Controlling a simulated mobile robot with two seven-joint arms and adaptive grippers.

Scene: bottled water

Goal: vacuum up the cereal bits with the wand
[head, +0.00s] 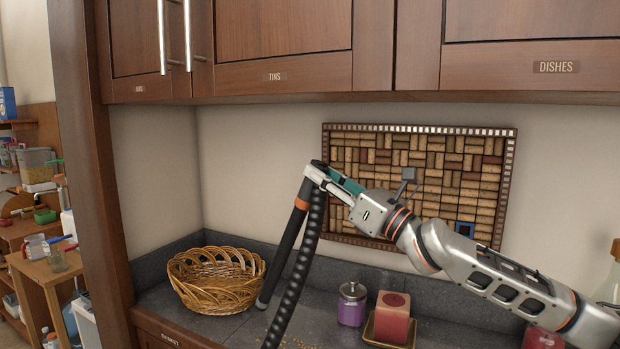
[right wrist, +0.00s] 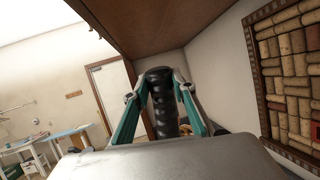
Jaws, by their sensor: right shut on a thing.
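The vacuum wand (head: 284,250) is a black tube with an orange band, slanting down to the counter beside the wicker basket. A black ribbed hose (head: 297,285) hangs from its top. My right gripper (head: 318,172) is shut on the wand's upper end, in front of the wall below the cabinets. In the right wrist view its teal fingers flank the black ribbed part (right wrist: 161,100). The wand's lower tip rests at or just above the counter; I cannot tell which. Small tan cereal bits (head: 300,341) lie on the counter at the bottom edge, partly cut off. My left gripper is out of view.
A wicker basket (head: 215,282) stands left of the wand. A purple jar (head: 352,305) and a red candle (head: 392,312) on a tray stand to the right. Upper cabinets (head: 280,35) hang above my arm, and a cork board (head: 345,140) is behind it.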

